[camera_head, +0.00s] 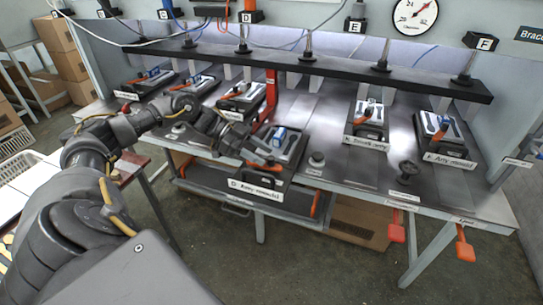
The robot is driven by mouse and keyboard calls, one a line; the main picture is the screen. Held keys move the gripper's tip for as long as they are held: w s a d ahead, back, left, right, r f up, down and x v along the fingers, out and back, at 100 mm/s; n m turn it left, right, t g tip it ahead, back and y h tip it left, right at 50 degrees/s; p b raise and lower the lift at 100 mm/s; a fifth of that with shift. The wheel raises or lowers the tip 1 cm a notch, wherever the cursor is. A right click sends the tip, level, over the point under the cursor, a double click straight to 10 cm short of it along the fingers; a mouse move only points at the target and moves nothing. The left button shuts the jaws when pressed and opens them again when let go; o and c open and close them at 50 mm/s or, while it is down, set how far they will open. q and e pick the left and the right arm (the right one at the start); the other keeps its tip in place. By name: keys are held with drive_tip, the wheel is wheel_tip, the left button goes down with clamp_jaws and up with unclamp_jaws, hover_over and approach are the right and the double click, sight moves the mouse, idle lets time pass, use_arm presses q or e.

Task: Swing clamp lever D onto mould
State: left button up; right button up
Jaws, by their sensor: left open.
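My left arm reaches in from the left, and its dark gripper (246,147) is open at the left side of the mould (285,143) at station D. The mould is a grey block with a blue part on it, in a black holder with a white label (255,188) at its front. An orange lever (263,165) lies low at the holder's left front, close to the fingertips. I cannot tell whether the fingers touch it. The gripper hides part of the holder's left side. My right gripper is out of view.
Similar holders with moulds stand to the left and right, such as the one under sign F (443,132). A red upright post (271,88) stands behind station D. A black overhead bar (340,70) spans the bench. A dark knob (317,159) stands right of D.

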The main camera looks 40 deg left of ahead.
sight(271, 157)
use_arm(q)
drive_tip(key=x, duration=0.2)
drive_tip(key=shift+d, duration=0.35)
drive_tip(key=shift+w+d+f+p, duration=0.25)
drive_tip(key=shift+d+f+p, duration=0.1)
drive_tip(key=shift+d, duration=0.2)
drive_tip(key=shift+c, duration=0.4)
clamp_jaws()
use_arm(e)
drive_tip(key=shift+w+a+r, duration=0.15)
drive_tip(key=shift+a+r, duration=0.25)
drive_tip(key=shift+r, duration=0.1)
